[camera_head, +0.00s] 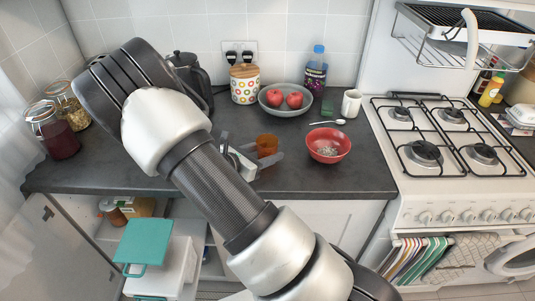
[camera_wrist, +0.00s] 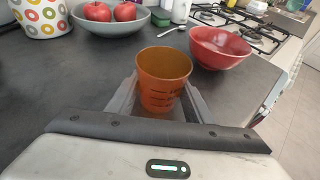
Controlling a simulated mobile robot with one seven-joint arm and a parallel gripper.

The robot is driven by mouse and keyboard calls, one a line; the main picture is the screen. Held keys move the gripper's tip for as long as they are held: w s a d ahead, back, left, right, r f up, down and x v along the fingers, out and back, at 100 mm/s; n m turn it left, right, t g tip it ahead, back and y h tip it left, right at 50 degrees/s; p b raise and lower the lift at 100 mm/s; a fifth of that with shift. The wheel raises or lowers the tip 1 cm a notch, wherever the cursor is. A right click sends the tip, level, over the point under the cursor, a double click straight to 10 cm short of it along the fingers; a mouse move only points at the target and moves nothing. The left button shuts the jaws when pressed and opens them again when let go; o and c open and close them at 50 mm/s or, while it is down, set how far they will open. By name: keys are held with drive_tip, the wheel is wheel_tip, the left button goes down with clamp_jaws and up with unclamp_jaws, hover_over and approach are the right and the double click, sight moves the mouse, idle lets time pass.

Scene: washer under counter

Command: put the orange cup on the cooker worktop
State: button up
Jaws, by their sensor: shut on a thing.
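The orange cup (camera_wrist: 163,79) is upright between the two fingers of my gripper (camera_wrist: 158,104) in the wrist view. My gripper is shut on it, over the dark counter. In the head view the orange cup (camera_head: 267,145) shows just past my gripper (camera_head: 264,160), partly covered by the fingers. Whether the cup's base touches the counter I cannot tell. The cooker (camera_head: 448,140) is at the right in the head view, with a white worktop and black grates over several burners. In the wrist view part of the cooker (camera_wrist: 226,20) shows at the top right.
A red bowl (camera_head: 329,145) stands right of the cup, towards the cooker. Behind are a grey bowl (camera_head: 286,106) with red apples, a white mug (camera_head: 351,103), a spoon (camera_head: 328,123) and a dotted jar (camera_head: 244,86). Bare counter (camera_head: 369,168) lies between the red bowl and the cooker.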

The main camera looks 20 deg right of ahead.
drive_tip(key=shift+f, duration=0.4)
drive_tip(key=shift+f, duration=0.1)
drive_tip(key=shift+f, duration=0.15)
drive_tip(key=o, duration=1.1)
